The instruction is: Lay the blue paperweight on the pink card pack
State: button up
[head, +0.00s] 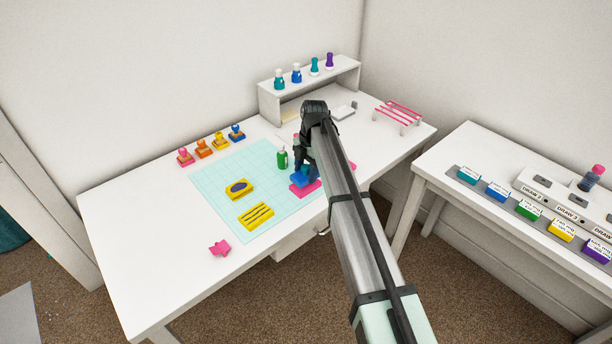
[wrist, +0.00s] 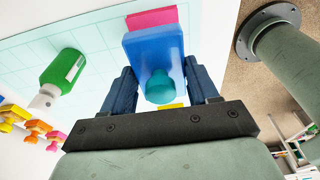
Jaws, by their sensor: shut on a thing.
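The blue paperweight (head: 301,178) is a flat blue block over the cutting mat; in the wrist view its blue body (wrist: 150,48) carries a round teal knob (wrist: 160,88). My gripper (head: 305,168) is shut on the paperweight; its two fingers also show either side of the knob in the wrist view (wrist: 165,84). The pink card pack (head: 306,189) lies on the mat under the paperweight, partly hidden by it. Its pink edge also shows past the block in the wrist view (wrist: 152,18). I cannot tell whether the block touches the pack.
A green bottle (head: 282,159) stands just left of my gripper. Two yellow packs, one with an oval (head: 239,188) and one striped (head: 256,216), lie on the mat (head: 215,178). Stamps (head: 203,148) line the back; a pink piece (head: 220,248) lies at front. A shelf (head: 310,90) holds bottles.

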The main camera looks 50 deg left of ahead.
jog(key=shift+f, duration=1.2)
jog(key=shift+f, duration=0.1)
jog(key=o, duration=1.3)
jog(key=r, duration=0.4)
jog(key=w+r, duration=0.1)
jog(key=r, duration=0.7)
jog(key=shift+w+r, duration=0.1)
jog(key=shift+w, duration=0.3)
